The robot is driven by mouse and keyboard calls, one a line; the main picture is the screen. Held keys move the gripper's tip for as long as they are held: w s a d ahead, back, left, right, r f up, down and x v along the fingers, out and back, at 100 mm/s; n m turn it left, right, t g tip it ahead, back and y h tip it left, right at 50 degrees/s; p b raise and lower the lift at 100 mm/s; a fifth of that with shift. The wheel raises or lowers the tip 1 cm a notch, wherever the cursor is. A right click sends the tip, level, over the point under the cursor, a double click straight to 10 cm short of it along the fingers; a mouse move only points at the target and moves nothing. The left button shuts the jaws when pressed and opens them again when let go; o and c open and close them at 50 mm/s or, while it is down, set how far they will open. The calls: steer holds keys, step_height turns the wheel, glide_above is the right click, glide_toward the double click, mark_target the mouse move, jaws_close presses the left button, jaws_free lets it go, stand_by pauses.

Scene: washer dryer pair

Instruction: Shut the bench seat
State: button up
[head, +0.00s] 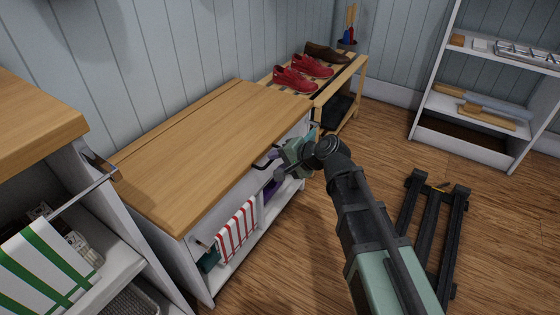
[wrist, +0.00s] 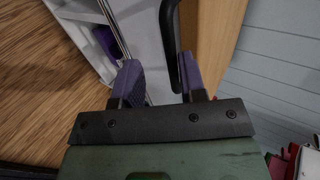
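The bench seat is a wooden top (head: 205,140) on a white bench body (head: 202,277). It appears to lie flat or nearly flat; I cannot tell whether a small gap remains at its front edge. A black handle (head: 262,161) is on the bench's front side. My gripper (head: 276,163) is at the front of the bench, by the handle. In the wrist view my gripper (wrist: 160,72) has its two purple fingers apart. The black handle (wrist: 172,40) shows between them, close to the right finger; contact cannot be told.
A red-striped towel (head: 237,232) hangs at the bench front. A shoe rack (head: 350,72) with red shoes (head: 294,80) stands beyond the bench. A wooden-topped unit (head: 40,120) with a rail is at the left. White shelves (head: 470,105) stand right.

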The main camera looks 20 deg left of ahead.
steer(key=p+v, duration=0.6)
steer(key=v, duration=0.4)
steer(key=shift+d+r, duration=0.25)
steer(key=shift+d, duration=0.05)
steer(key=shift+s, duration=0.1)
